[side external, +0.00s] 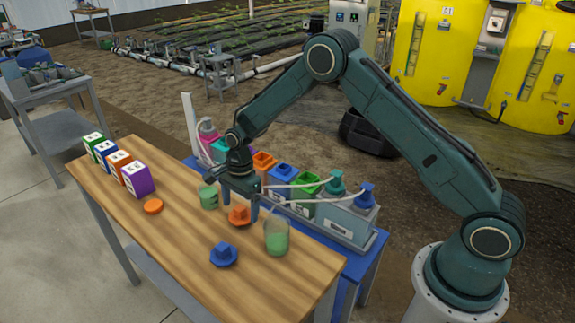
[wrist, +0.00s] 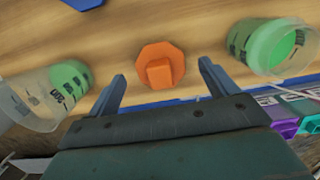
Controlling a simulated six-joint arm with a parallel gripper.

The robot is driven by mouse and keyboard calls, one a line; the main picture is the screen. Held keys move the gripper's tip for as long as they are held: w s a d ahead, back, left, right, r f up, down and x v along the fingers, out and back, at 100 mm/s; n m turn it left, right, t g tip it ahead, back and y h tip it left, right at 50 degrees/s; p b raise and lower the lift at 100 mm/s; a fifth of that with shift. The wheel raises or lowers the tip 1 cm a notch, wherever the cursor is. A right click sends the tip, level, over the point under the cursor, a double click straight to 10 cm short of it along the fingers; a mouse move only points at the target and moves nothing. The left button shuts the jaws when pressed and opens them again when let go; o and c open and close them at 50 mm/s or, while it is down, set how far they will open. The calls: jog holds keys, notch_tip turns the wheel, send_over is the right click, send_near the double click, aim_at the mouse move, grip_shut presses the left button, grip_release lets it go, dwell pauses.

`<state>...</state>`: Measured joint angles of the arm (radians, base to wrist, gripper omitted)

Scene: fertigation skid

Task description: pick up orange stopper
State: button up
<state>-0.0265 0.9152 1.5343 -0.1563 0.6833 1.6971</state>
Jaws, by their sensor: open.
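The orange stopper (side external: 239,215) has an octagonal flange and a square knob. It sits knob up on the wooden table, between two clear cups. In the wrist view the orange stopper (wrist: 160,68) lies ahead of my open gripper (wrist: 162,72), roughly centred between the fingertips. In the side view my gripper (side external: 239,202) points down just over the stopper, with its fingers empty. I cannot tell the exact height of the fingertips above the table.
Clear cups with green contents stand close on either side, one nearer (side external: 276,238) and one farther (side external: 209,198). Coloured bins (side external: 308,195) line the back edge.

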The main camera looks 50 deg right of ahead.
aim_at(240, 208)
jog(key=shift+a+f, duration=0.1)
jog(key=shift+f, duration=0.7)
jog(key=c, duration=1.1)
jog(key=shift+o, duration=0.2)
jog(key=shift+r, duration=0.15)
notch_tip(240, 208, up, 20)
